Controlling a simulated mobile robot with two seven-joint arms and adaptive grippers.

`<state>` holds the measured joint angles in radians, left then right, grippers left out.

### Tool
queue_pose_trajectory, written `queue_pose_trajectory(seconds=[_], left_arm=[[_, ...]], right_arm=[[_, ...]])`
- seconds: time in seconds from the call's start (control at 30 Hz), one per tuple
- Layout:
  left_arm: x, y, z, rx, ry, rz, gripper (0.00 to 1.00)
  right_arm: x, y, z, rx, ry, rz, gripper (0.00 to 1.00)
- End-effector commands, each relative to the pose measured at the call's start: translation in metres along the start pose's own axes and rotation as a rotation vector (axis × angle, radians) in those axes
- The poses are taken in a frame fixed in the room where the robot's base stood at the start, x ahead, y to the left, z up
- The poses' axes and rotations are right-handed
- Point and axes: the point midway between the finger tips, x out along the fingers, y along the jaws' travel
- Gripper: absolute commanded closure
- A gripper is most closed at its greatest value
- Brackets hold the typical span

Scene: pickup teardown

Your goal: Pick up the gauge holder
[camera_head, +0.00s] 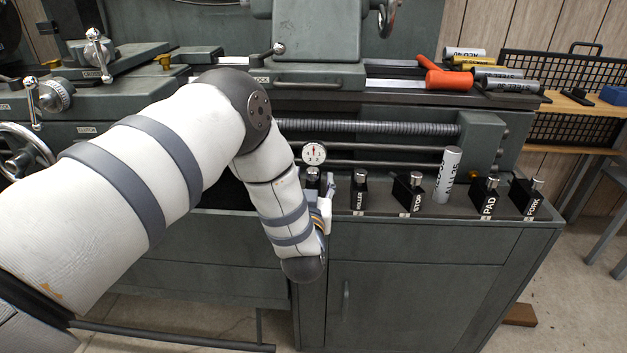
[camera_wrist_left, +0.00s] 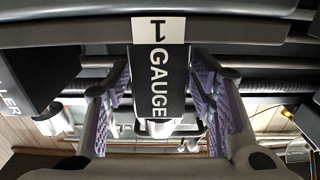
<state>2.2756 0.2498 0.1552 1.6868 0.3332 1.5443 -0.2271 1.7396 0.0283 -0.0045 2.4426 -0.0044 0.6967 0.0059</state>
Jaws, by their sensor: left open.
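The gauge holder (camera_head: 313,178) is a dark block with a round white dial (camera_head: 314,153) on top. It stands at the left end of the row of holders on the grey cabinet top, partly hidden by my left gripper (camera_head: 325,197). In the left wrist view the gauge holder (camera_wrist_left: 159,85) shows its white GAUGE lettering. There my left gripper (camera_wrist_left: 160,70) is open, with one purple-padded finger on each side of the holder. Gaps show between the pads and the block. My right gripper is in neither view.
The ROLLER holder (camera_head: 359,192) stands close to the right, also in the left wrist view (camera_wrist_left: 35,75). STOP (camera_head: 408,193), PAD (camera_head: 484,198) and FORK (camera_head: 527,197) holders and a white cylinder (camera_head: 448,174) follow. The lathe's threaded screw (camera_head: 370,128) runs behind.

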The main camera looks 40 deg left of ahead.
Motion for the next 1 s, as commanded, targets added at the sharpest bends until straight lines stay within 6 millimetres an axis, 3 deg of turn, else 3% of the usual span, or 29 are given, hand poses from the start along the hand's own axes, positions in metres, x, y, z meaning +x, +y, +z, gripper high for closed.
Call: queue_pose_trajectory(seconds=[0.1,0.3,0.5,0.53,0.87,1.0], left_arm=[[0.011,0.0,0.001,0.0,-0.001,0.001,0.5],[0.011,0.0,0.0,0.0,-0.001,0.002,0.52],[0.011,0.0,0.0,0.0,-0.002,0.002,0.98],[0.011,0.0,0.001,0.0,-0.002,0.002,1.0],[0.011,0.001,-0.002,-0.001,0.002,0.002,1.0],[0.012,0.001,-0.012,-0.002,0.004,0.002,1.0]], right_arm=[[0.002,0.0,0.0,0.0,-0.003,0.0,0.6],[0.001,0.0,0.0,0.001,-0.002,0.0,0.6],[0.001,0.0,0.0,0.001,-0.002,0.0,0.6],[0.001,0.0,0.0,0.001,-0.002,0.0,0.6],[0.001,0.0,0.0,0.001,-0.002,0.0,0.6],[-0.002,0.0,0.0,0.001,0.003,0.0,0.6]])
